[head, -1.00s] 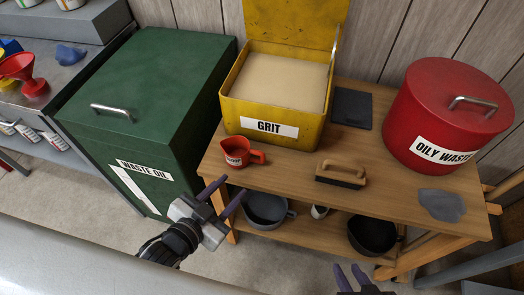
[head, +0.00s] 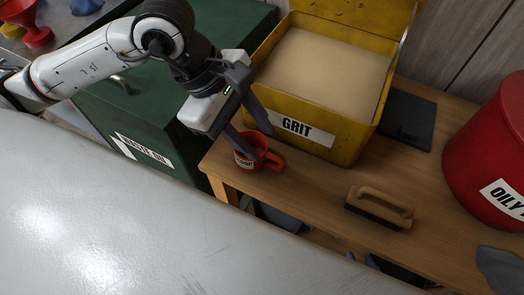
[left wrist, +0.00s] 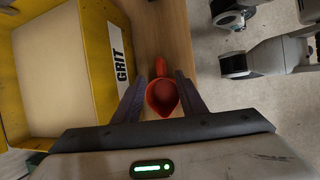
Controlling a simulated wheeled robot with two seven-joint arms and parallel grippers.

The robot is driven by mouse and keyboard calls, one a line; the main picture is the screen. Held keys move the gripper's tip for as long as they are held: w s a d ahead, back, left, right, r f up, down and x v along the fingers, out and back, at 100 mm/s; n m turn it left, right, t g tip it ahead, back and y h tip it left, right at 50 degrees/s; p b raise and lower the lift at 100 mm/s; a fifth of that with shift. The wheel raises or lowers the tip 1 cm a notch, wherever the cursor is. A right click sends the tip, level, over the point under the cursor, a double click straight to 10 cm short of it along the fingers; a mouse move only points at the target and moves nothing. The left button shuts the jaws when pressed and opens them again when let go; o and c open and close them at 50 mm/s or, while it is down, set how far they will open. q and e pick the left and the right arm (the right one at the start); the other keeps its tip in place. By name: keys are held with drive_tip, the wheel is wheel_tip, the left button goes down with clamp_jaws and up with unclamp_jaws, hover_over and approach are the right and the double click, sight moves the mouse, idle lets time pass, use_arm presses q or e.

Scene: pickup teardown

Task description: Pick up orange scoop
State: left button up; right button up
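The orange scoop (head: 248,149), a small red-orange cup with a handle and a label, stands upright on the wooden bench near its left end, in front of the grit bin. My left gripper (head: 250,137) is over it, with one finger on each side. In the left wrist view the scoop (left wrist: 162,96) sits between the two open fingers (left wrist: 159,92), with its handle pointing away from the palm. Whether the fingers touch it I cannot tell. My right gripper (head: 361,259) shows only its fingertips, apart and empty, at the front of the bench.
The yellow grit bin (head: 335,145), lid open, stands close behind the scoop. The green waste oil box (head: 165,140) is left of the bench (head: 320,190). A wooden brush (head: 380,207) lies to the right, and the red oily waste can (head: 490,150) stands further right.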

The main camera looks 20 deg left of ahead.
sight(275, 159)
use_arm(q)
drive_tip(key=x, duration=0.9)
drive_tip(key=shift+s+d+r, duration=0.15)
drive_tip(key=shift+d+r, duration=0.05)
drive_tip(key=shift+d, duration=0.1)
clamp_jaws()
